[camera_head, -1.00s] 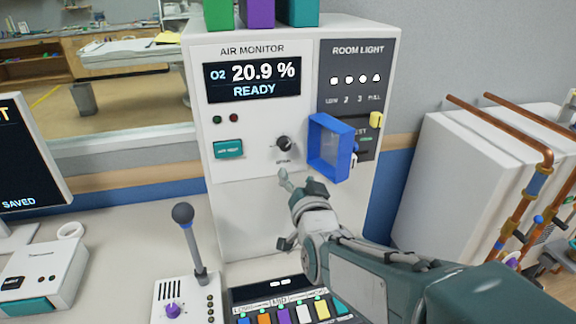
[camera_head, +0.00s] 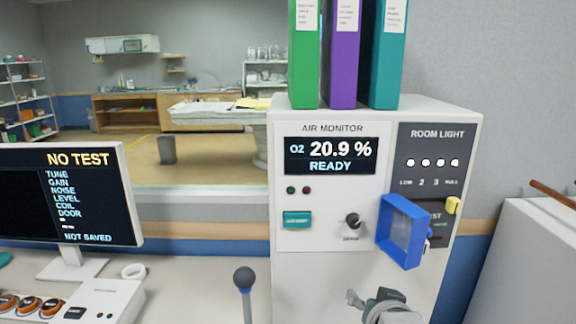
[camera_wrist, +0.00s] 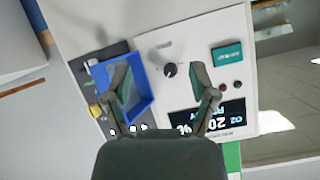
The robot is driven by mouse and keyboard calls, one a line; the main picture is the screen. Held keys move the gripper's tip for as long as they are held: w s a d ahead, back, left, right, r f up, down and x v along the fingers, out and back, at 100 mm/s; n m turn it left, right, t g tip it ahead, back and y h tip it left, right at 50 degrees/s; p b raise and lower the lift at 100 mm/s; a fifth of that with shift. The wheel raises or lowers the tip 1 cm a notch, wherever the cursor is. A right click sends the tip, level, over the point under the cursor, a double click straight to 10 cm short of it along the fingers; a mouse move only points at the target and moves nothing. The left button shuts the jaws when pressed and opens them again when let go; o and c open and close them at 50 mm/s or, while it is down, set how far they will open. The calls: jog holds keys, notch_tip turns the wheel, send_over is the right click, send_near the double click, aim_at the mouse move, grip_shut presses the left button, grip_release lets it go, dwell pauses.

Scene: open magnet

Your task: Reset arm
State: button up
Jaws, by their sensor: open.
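My gripper (camera_head: 378,302) shows at the bottom of the head view, in front of the lower part of the white air monitor cabinet (camera_head: 325,265). In the wrist view my gripper (camera_wrist: 160,82) has its two fingers spread apart, with nothing between them. The cabinet front, with a dark knob (camera_wrist: 170,70) and a blue frame (camera_wrist: 138,108), lies beyond the fingers. The blue frame (camera_head: 402,231) stands out from the room light panel (camera_head: 437,150) in the head view. Most of my arm is below the picture's edge.
Green, purple and teal binders (camera_head: 341,55) stand on the cabinet. A monitor (camera_head: 68,195) reading NO TEST is at the left. A grey-knobbed lever (camera_head: 244,280) rises from the desk left of the cabinet. A white box (camera_head: 530,260) stands at the right.

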jog(key=s+d+f+n+g, duration=0.1)
jog(key=s+g, duration=0.6)
jog(key=s, duration=0.7)
jog(key=shift+s+f+n, duration=0.15)
jog(key=shift+f+n, duration=0.75)
jog(key=shift+f, duration=0.05)
jog(key=shift+c, duration=1.2)
